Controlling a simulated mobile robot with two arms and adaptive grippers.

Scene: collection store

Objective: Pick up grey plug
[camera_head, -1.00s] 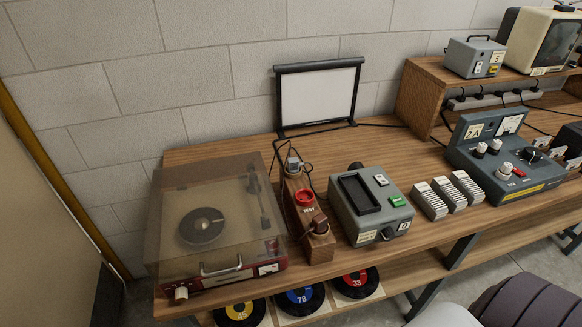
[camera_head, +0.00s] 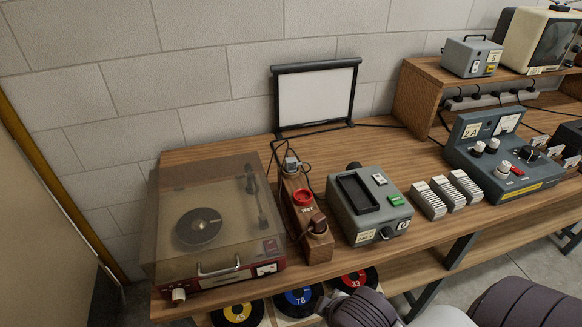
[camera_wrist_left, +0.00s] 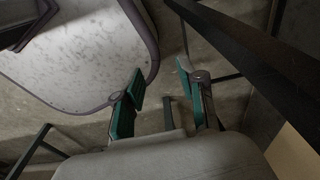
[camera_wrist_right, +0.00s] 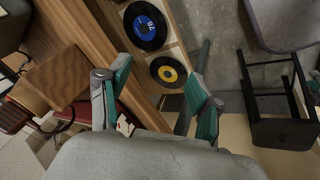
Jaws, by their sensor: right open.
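The grey plug (camera_head: 291,164) sits at the far end of the wooden test block (camera_head: 317,245) in the head view, with a dark cable at it. A red round part marked TEST (camera_head: 303,197) and a brown plug (camera_head: 318,223) are nearer on the same block. My right gripper (camera_wrist_right: 156,72) is open and empty in the right wrist view, above the front of the bench. My left gripper (camera_wrist_left: 160,72) is open and empty in the left wrist view, over the floor and away from the bench. Neither gripper's fingers show in the head view.
The record player (camera_head: 215,230) with its clear lid stands left of the block. A grey box (camera_head: 370,205) with a green button stands close on its right. A framed white panel (camera_head: 316,97) stands behind. Records (camera_head: 300,298) lie on the lower shelf.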

